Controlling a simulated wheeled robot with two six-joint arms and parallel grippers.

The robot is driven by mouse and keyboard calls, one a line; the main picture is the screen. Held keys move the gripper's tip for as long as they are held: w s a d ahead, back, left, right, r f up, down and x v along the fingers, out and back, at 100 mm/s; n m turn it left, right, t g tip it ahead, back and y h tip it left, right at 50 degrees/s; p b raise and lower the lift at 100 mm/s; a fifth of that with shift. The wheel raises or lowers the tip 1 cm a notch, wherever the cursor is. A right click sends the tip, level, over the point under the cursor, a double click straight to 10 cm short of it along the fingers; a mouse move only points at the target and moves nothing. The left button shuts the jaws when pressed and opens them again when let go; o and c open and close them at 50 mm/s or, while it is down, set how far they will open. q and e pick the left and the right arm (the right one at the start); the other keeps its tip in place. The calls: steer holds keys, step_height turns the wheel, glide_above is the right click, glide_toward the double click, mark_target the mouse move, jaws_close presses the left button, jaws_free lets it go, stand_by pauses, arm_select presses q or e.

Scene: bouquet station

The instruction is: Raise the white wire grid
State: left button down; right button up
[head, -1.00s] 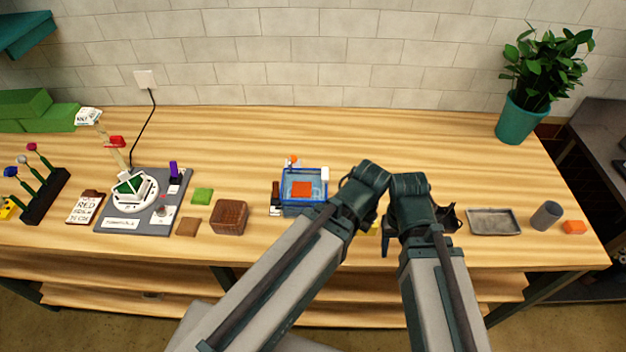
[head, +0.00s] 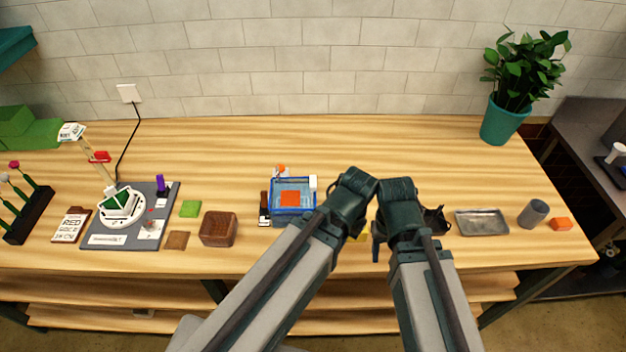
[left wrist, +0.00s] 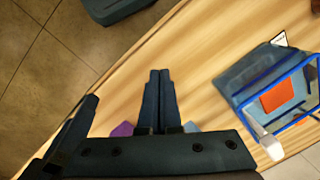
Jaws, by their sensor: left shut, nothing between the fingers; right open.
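A clear blue-rimmed bin (head: 273,197) stands on the table near the middle, with an orange block (head: 290,198) inside. They also show at the right of the left wrist view, the rim (left wrist: 262,122) and the orange block (left wrist: 277,96). I cannot make out a white wire grid in either view. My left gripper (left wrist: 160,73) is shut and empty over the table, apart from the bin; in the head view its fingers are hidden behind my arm. My right gripper (head: 406,234) is open just right of my left wrist, partly hidden by its own arm.
A potted plant (head: 503,121) stands back right. The table's back middle is clear.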

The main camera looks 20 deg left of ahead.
arm_select(q)
steer(key=c, duration=1.4)
jaws_free()
steer(key=shift+r, duration=0.1)
steer(key=o, duration=0.7)
steer(key=w+a+r+n+p, duration=0.1)
steer(key=w+r+p, duration=0.1)
steer(key=r+p, duration=0.1)
steer(key=w+a+r+p, duration=0.1)
steer(key=w+r+p, duration=0.1)
steer(key=r+p, duration=0.1)
steer(key=w+a+r+n+p, duration=0.1)
steer(key=w+r+p, duration=0.1)
steer(key=r+p, duration=0.1)
steer(key=shift+n, duration=0.3)
step_height(320, 180, up, 11)
steer(key=n+h+p, duration=0.1)
steer(key=n+p, duration=0.3)
steer(key=p, duration=0.7)
glide_above(313, 181)
steer(key=shift+f, duration=0.2)
step_height(313, 181, down, 14)
steer(key=b, duration=1.4)
steer(key=shift+r, duration=0.1)
